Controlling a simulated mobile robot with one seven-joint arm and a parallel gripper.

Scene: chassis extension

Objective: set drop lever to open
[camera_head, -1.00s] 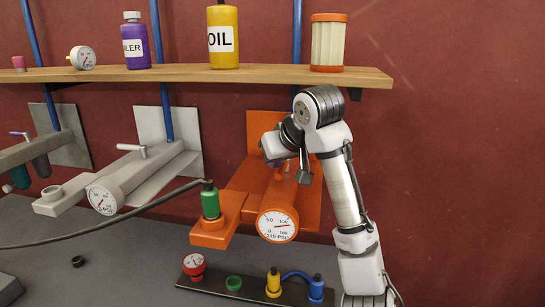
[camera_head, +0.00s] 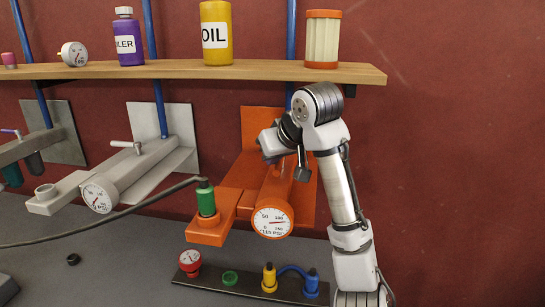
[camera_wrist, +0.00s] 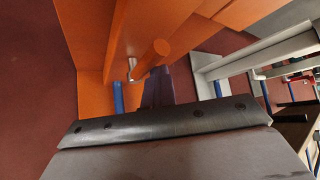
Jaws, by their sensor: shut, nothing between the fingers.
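The orange unit (camera_head: 250,185) stands against the red wall, with a round white gauge (camera_head: 272,222) on its front end. In the wrist view an orange bar with a round end (camera_wrist: 152,54), apparently its drop lever, sticks out beside a small metal stub (camera_wrist: 131,68). My gripper (camera_head: 302,168) is at the orange unit's upper right side and largely hides the lever in the head view. In the wrist view my gripper's dark fingers (camera_wrist: 158,88) are together, close to the orange bar's end. I cannot tell whether they touch it.
A green-topped fitting (camera_head: 205,197) with a dark hose sits on the orange unit's left arm. Grey units (camera_head: 125,175) with levers stand to the left. A wooden shelf (camera_head: 260,71) with bottles is above. A dark strip (camera_head: 245,290) with colored parts lies below.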

